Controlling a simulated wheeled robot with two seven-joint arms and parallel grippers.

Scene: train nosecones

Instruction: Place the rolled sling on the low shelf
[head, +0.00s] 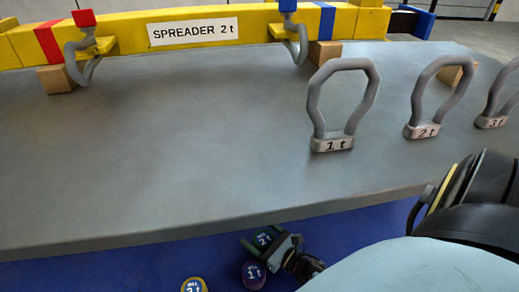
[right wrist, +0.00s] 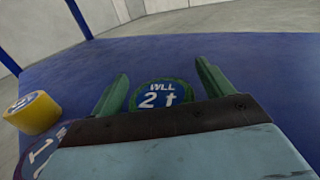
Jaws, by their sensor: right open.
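A green rolled sling marked "WLL 2 t" (right wrist: 160,96) lies on the blue low shelf (right wrist: 262,85), also seen in the head view (head: 264,239). My right gripper (right wrist: 162,70) is open, with one finger on each side of this green roll in the right wrist view. A gap shows between the roll and each finger; the roll's lower part is hidden by the gripper body. In the head view the right gripper (head: 262,243) is low, past the grey table's front edge. My left gripper is not in view.
A purple roll marked 1 t (head: 254,274) and a yellow roll (head: 193,285) sit beside the green one. The grey table (head: 190,160) carries a yellow spreader beam (head: 130,38) and grey shackle links marked 1 t (head: 332,144), 2 t and 3 t. The table's middle is clear.

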